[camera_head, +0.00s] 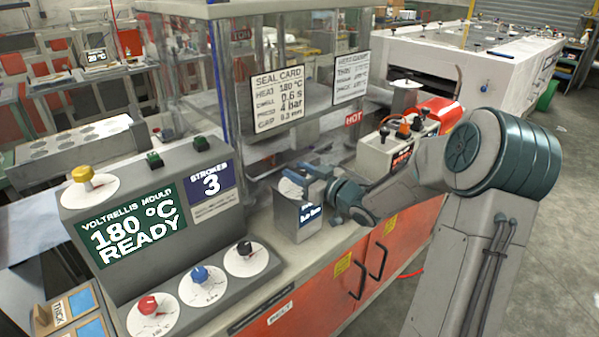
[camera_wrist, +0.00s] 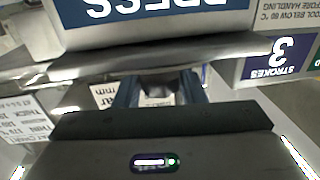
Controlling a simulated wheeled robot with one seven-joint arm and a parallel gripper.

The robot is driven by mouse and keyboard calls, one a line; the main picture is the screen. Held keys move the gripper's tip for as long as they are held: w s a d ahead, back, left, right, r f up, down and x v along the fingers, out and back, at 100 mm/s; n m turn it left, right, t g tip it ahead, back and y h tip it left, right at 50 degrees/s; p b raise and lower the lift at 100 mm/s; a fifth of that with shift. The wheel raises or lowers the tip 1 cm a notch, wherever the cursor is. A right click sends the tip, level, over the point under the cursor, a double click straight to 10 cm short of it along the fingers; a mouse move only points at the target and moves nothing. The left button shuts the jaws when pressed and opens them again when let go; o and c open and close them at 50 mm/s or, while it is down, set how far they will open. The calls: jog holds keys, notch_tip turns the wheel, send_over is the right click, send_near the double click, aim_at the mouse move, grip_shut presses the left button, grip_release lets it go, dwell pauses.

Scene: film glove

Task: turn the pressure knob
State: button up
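A grey box (camera_head: 284,217) with a blue label stands on the bench, right of the mould panel. In the wrist view, its blue label (camera_wrist: 140,8) reads "PRESS" upside down. My gripper (camera_head: 306,171) is at the top of this box in the head view, reaching in from the right. In the wrist view, the two blue fingers of my gripper (camera_wrist: 158,92) stand apart. A dark shape shows between or behind them. I cannot tell whether it is a knob or whether the fingers touch it. No pressure knob is clearly seen on the box; my gripper covers part of its top.
The mould panel (camera_head: 75,215) reads "180 °C READY" and carries a red knob (camera_head: 148,305), a blue knob (camera_head: 200,274), a black knob (camera_head: 245,248) and a yellow knob (camera_head: 83,174). A clear-walled enclosure with a seal card (camera_head: 278,100) rises behind the box. Another control box (camera_head: 376,155) stands right.

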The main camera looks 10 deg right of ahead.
jog(key=c, duration=0.4)
jog(key=shift+f+m+h+b, duration=0.15)
jog(key=shift+m+h+b, duration=0.2)
jog(key=shift+b, duration=0.3)
jog(key=t+h+b, duration=0.1)
jog(key=m+h+b, duration=0.1)
jog(key=b, duration=0.1)
jog(key=shift+a+f+m+t, duration=0.15)
jog(key=shift+m+t, duration=0.1)
jog(key=shift+t, duration=0.15)
jog(key=m+h+b, duration=0.2)
jog(key=h+b, duration=0.1)
jog(key=b, duration=0.1)
jog(key=m+t+h+b, duration=0.1)
jog(key=m+h+b, duration=0.1)
jog(key=h+b, duration=0.1)
jog(key=shift+t+b, duration=0.3)
jog(key=shift+b, duration=0.6)
jog(key=m+h+b, duration=0.1)
jog(key=h+b, duration=0.1)
jog(key=b, duration=0.1)
jog(key=shift+h+b, duration=0.25)
jog(key=shift+b, duration=0.05)
jog(key=shift+m+h+b, duration=0.3)
jog(key=shift+m+b, duration=0.05)
jog(key=shift+m, duration=0.05)
jog(key=shift+d+r+m+h+b, duration=0.2)
jog(key=shift+r+m+h+b, duration=0.15)
jog(key=shift+h+b, duration=0.5)
